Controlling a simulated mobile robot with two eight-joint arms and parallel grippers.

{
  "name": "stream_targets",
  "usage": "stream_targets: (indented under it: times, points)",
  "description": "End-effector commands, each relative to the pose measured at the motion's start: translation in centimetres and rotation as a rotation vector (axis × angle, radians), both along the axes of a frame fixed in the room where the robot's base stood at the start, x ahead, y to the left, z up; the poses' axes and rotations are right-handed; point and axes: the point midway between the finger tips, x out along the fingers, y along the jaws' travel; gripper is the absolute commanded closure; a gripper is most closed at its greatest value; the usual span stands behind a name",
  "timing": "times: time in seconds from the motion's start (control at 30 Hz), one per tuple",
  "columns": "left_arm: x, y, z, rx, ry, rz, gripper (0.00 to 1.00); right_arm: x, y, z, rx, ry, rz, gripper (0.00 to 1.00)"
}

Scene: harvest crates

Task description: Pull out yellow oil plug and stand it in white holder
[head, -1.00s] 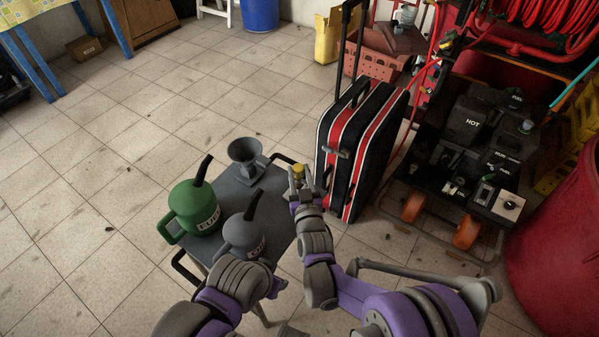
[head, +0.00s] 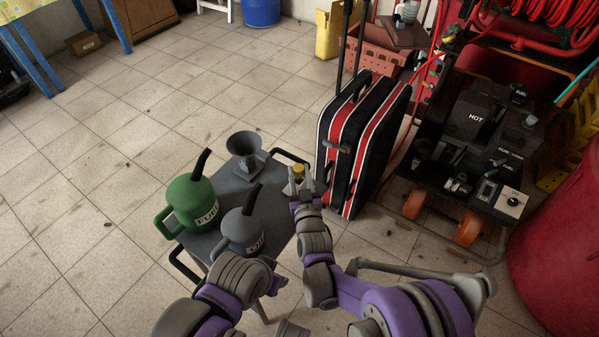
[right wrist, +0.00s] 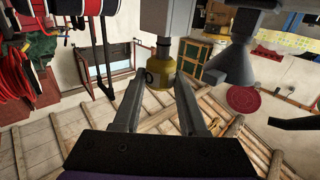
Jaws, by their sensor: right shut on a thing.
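My right gripper (head: 298,182) is shut on the yellow oil plug (head: 298,169) and holds it at the right side of the grey cart, left of the suitcase. In the right wrist view the plug (right wrist: 160,70) sits between the two fingertips (right wrist: 158,84), with a grey body close against its top. A small white block with a dark round spot (head: 512,202), which looks like the white holder, stands on the black machine (head: 480,135) at the right. My left arm comes in at the bottom; its gripper is not visible.
The grey cart (head: 207,242) carries a green fuel can (head: 190,203), a dark grey can (head: 240,232) and a grey funnel (head: 244,146). A striped suitcase (head: 363,150) stands between cart and machine. A red barrel (head: 555,235) is at far right.

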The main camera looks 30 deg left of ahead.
Motion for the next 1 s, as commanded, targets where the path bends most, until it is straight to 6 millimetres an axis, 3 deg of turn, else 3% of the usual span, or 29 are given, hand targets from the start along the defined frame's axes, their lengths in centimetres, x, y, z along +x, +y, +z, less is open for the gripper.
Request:
stream_targets:
  times: [0.27, 0.3, 0.5, 0.83, 1.0]
  points:
    - [0.1, 0.0, -0.5, 0.000, 0.001, 0.000, 0.50, 0.0, 0.0, -0.7, 0.000, 0.000, 0.000, 1.00]
    - [0.1, 0.0, -0.5, 0.000, 0.001, 0.000, 0.50, 0.0, 0.0, -0.8, 0.000, 0.000, 0.000, 0.57]
    - [0.1, 0.0, -0.5, 0.000, 0.001, 0.000, 0.50, 0.0, 0.0, -0.7, 0.000, 0.000, 0.000, 0.23]
    - [0.1, 0.0, -0.4, 0.000, 0.001, 0.000, 0.50, -0.3, -0.2, -0.7, 0.000, 0.000, 0.000, 0.23]
    - [0.0, 0.0, 0.0, 0.000, 0.000, 0.000, 0.50, -2.1, -1.5, -0.6, -0.001, -0.001, 0.000, 0.23]
